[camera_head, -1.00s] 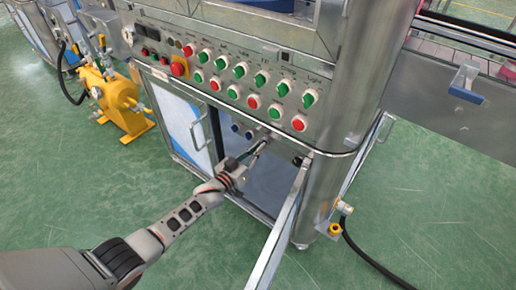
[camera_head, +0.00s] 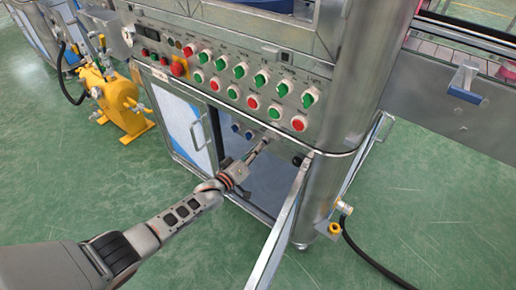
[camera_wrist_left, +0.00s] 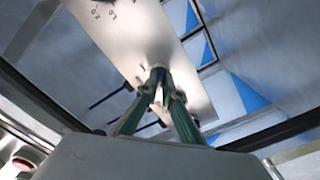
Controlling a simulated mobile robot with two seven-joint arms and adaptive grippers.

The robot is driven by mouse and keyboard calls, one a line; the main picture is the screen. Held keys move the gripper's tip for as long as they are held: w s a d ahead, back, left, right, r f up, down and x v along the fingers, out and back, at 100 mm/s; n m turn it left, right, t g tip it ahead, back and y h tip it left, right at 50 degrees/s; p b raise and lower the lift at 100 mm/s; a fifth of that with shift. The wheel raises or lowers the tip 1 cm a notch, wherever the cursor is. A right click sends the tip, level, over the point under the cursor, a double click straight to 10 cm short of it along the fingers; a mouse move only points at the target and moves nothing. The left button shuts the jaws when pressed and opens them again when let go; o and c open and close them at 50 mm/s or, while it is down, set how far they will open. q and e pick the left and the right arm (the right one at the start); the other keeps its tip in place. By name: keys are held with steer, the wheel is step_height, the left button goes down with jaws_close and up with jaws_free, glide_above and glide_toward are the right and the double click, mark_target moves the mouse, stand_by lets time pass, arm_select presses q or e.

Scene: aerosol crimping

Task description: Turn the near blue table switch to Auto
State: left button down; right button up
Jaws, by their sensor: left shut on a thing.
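My left gripper (camera_head: 265,142) reaches through the open cabinet door to a small panel under the main control row. In the left wrist view its two green fingers (camera_wrist_left: 160,88) are closed together on a small dark blue piece (camera_wrist_left: 157,74) at a pale metal plate (camera_wrist_left: 128,35). This piece looks like the near blue table switch; its pointer is hidden by the fingers, so I cannot tell its setting. Two other blue knobs (camera_head: 242,131) show to the left of the gripper in the head view. My right gripper is not in view.
The main panel above has several green (camera_head: 239,70) and red (camera_head: 298,123) buttons and switches, plus a red emergency stop (camera_head: 179,68). The open door frame (camera_head: 283,220) stands right of my arm. The left door (camera_head: 183,124) has a handle. Green floor lies below.

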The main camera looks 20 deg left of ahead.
arm_select(q)
steer(key=shift+f, duration=0.1)
stand_by(0.3)
steer(key=c, duration=2.2)
jaws_free()
steer(key=shift+s, duration=0.15)
steer(key=v, duration=1.1)
steer(key=shift+s+a, duration=0.2)
steer(key=shift+s, duration=0.15)
steer(key=shift+s, duration=0.1)
